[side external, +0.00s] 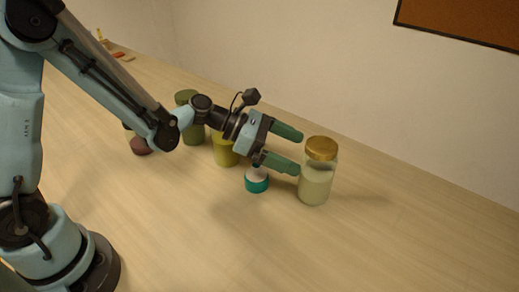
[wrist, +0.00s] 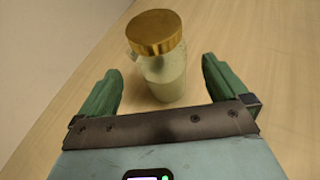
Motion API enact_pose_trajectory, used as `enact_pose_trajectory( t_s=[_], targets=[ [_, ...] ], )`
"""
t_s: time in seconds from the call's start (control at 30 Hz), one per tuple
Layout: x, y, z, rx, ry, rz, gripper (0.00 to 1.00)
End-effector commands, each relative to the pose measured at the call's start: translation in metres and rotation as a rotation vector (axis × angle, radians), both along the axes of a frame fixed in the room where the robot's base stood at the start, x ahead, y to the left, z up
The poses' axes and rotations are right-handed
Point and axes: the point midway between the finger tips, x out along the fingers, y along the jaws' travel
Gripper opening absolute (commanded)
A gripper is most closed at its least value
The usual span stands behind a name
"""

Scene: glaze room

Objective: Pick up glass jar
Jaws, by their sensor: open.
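The glass jar (side external: 316,184) stands upright on the table at the right of the side view, with a gold lid and pale contents. In the wrist view the glass jar (wrist: 165,78) stands ahead, between the lines of my two green fingers. My gripper (side external: 300,153) is open and empty, its fingers pointing at the jar. In the wrist view my gripper (wrist: 160,82) has one finger to each side of the jar. The near fingertip looks close to the jar in the side view; I cannot tell whether it touches.
A teal and white small container (side external: 257,183) sits below my gripper. A yellow-green container (side external: 226,152), a dark green one (side external: 190,122) and a dark red one (side external: 140,146) stand further left. The table (side external: 400,250) is clear in front and right of the jar. A wall rises behind.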

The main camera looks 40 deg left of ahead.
Motion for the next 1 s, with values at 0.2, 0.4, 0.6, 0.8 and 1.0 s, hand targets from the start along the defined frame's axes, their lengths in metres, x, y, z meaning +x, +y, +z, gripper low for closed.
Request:
enact_pose_trajectory(
  t_s=[0.2, 0.4, 0.6, 0.8, 1.0],
  targets=[
    [0.008, -0.014, -0.007, 0.002, -0.001, -0.002, 1.00],
    [0.019, -0.034, -0.016, 0.001, 0.000, -0.004, 1.00],
    [0.030, -0.052, -0.025, 0.003, -0.001, -0.001, 1.00],
    [0.032, -0.054, -0.027, 0.003, -0.001, 0.000, 1.00],
    [0.032, -0.054, -0.026, 0.003, -0.001, 0.000, 0.83]
  ],
)
